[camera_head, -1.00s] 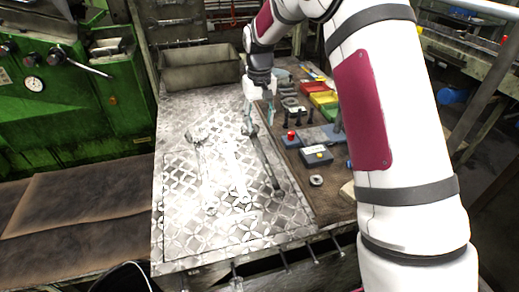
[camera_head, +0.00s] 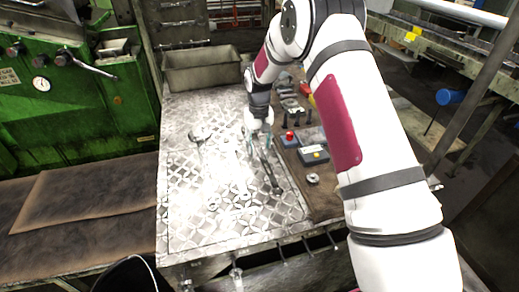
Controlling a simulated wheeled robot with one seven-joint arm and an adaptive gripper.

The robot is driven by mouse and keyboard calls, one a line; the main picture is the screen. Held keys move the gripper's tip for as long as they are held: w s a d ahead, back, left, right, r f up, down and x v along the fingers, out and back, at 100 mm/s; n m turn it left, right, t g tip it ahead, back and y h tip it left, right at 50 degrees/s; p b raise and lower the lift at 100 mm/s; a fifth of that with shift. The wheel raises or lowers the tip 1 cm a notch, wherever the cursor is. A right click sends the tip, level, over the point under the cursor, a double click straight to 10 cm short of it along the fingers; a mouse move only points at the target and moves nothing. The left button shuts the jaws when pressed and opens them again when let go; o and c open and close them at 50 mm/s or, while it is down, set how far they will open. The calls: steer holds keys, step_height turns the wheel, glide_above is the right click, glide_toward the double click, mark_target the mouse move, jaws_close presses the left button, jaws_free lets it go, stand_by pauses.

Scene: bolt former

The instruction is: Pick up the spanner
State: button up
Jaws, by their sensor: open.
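A dark spanner (camera_head: 270,176) lies on the bright patterned metal plate, near its right side. Its upper end is partly hidden by my gripper. My gripper (camera_head: 256,150) points down just over the upper part of this spanner, with its fingers apart. I cannot tell whether the fingers touch it. Another, paler spanner (camera_head: 199,137) lies to the left on the plate; its handle is washed out by glare.
The metal plate (camera_head: 180,215) covers most of the bench. A grey metal bin (camera_head: 203,70) stands at the back. To the right are a box with a red button (camera_head: 289,138), a grey box (camera_head: 313,155) and a ring (camera_head: 312,179). A green machine (camera_head: 80,100) stands at left.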

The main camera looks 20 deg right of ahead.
jaws_close()
